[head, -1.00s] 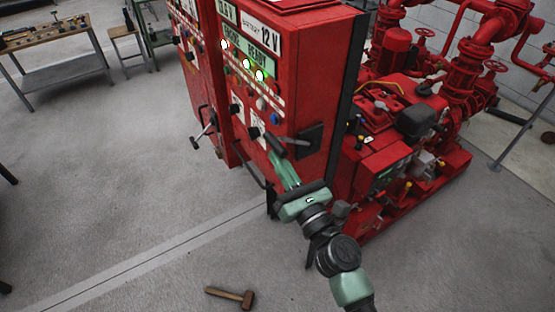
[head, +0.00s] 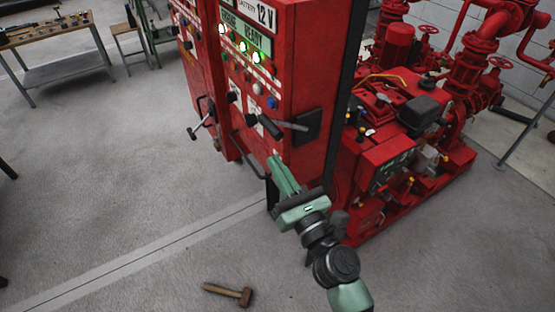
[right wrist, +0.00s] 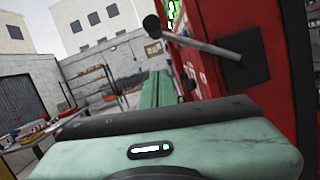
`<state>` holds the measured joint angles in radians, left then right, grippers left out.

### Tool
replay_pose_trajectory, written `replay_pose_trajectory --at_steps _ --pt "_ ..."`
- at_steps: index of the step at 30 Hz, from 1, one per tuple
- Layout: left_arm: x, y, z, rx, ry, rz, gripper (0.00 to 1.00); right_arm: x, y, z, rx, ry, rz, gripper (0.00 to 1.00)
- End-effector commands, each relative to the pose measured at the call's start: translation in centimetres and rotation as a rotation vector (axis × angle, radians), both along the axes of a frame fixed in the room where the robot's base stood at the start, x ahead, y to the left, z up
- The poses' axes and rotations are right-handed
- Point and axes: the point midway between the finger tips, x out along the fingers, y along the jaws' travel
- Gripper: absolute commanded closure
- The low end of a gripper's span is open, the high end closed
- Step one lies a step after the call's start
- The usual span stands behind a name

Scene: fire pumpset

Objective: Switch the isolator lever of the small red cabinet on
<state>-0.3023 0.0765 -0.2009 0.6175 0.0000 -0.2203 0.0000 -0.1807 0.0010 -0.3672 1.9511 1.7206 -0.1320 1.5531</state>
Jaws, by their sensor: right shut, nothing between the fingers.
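The near red cabinet (head: 318,75) has an isolator lever (head: 292,125) on its right side. Its grey shaft runs left from a black plate (head: 307,126) to a black knob (head: 269,126) and looks near level. In the right wrist view the lever (right wrist: 205,47) crosses above my fingers, with the knob at upper left. My right gripper (head: 274,160) is shut and empty, its green fingers below the knob, seemingly apart from it. Its fingers also show in the right wrist view (right wrist: 160,80). My left gripper is not in view.
A second red cabinet (head: 205,60) with its own lever (head: 199,127) stands at the left. A red pump set (head: 400,130) is close on the right. A hammer (head: 228,293) lies on the floor. A workbench (head: 60,45) stands at the far left.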

Motion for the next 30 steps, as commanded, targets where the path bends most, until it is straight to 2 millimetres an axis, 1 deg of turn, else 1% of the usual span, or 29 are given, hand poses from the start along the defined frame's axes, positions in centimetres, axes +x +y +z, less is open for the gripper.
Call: replay_pose_trajectory --at_steps 1,6,9,12,16,30 --pt "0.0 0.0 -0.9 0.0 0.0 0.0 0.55 -1.3 -0.6 -0.8 -0.001 0.003 0.0 1.0" --pt "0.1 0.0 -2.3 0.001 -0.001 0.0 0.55 -4.3 -2.1 -1.6 -0.002 0.003 0.001 1.0" --pt "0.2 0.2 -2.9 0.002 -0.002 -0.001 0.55 -5.4 -2.7 -1.8 -0.001 0.003 0.0 1.0" --pt "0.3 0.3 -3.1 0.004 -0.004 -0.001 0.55 -6.1 -3.0 -1.9 -0.001 0.003 0.0 1.0" --pt "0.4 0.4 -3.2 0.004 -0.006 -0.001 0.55 -6.5 -3.2 -1.8 -0.001 0.003 0.0 1.0" --pt "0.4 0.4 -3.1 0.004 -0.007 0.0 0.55 -6.5 -3.2 -1.8 -0.001 0.003 0.001 1.0"
